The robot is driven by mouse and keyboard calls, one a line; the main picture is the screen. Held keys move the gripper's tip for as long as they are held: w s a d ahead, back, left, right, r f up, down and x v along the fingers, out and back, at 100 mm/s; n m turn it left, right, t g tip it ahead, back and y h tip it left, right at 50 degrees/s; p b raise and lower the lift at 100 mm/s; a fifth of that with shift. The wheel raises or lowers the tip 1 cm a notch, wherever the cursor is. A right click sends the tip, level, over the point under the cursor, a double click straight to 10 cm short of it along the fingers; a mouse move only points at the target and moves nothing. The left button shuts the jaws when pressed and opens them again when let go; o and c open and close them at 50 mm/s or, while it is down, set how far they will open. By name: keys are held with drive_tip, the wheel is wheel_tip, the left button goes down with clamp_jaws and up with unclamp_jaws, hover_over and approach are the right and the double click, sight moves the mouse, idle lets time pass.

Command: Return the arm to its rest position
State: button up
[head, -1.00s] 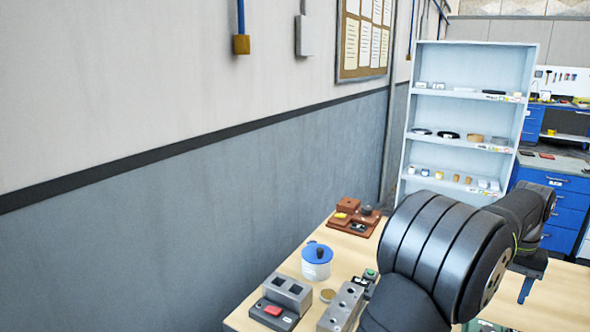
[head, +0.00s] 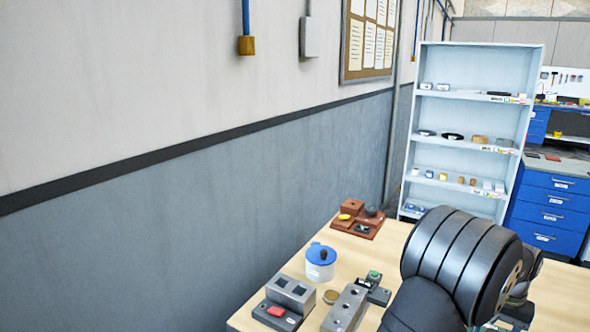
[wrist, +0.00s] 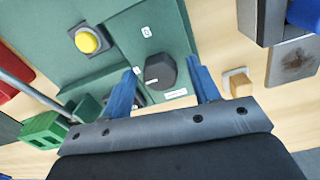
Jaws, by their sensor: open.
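My gripper (wrist: 166,92) shows in the wrist view with its two blue fingers apart and nothing between them. Beyond the fingers is a green panel (wrist: 120,28) with a dark knob (wrist: 160,71) and a yellow button (wrist: 91,40). The knob appears in the gap between the fingers, but I cannot tell how far away it is. In the head view my arm's dark rounded links fill the lower right and hide the gripper.
The wooden table (head: 393,240) carries a white pot with a blue lid (head: 320,262), a grey box with a red button (head: 284,302), a grey block with holes (head: 346,308) and a brown stand (head: 357,222). A wall runs along the left. A shelf (head: 470,62) stands behind.

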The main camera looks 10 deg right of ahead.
wheel_tip(320, 180, up, 17)
wheel_tip(320, 180, down, 17)
drive_tip(key=shift+f, duration=0.2)
drive_tip(key=shift+r+m, duration=0.2)
drive_tip(key=shift+m, duration=0.7)
drive_tip(key=m, duration=1.1)
drive_tip(key=shift+m, duration=2.2)
drive_tip(key=shift+y, duration=0.3)
